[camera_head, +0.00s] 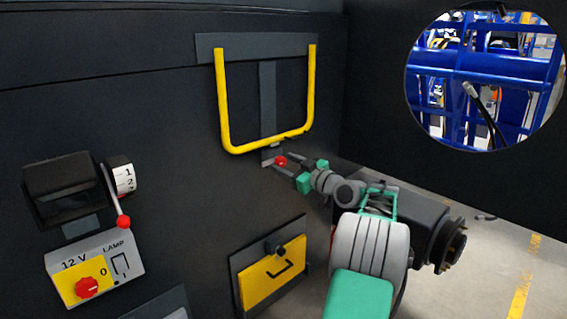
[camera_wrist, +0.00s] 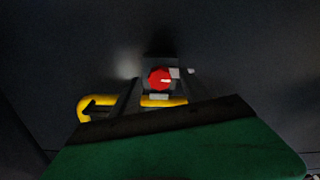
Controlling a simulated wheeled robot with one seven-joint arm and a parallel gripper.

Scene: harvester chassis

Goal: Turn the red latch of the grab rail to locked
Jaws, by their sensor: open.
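The yellow U-shaped grab rail (camera_head: 224,115) hangs on the dark panel, with its bottom bar just above the red latch (camera_head: 281,161). The latch sits on a small grey bracket below the rail. My gripper (camera_head: 284,169) is at the latch, its two green-based fingers pointing toward it. In the wrist view the red latch (camera_wrist: 159,78) shows as a knob with a small light tab to its right, beyond the dark fingers. The rail (camera_wrist: 98,104) shows behind the fingers, partly hidden. The jaws are open; I cannot tell whether a finger touches the latch.
A lamp box (camera_head: 95,268) with a red knob and a black unit (camera_head: 62,190) with a red-tipped lever are at the left. A yellow plate (camera_head: 272,284) with a black knob is below the rail. A dark hub (camera_head: 450,242) protrudes at the right, over open floor.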

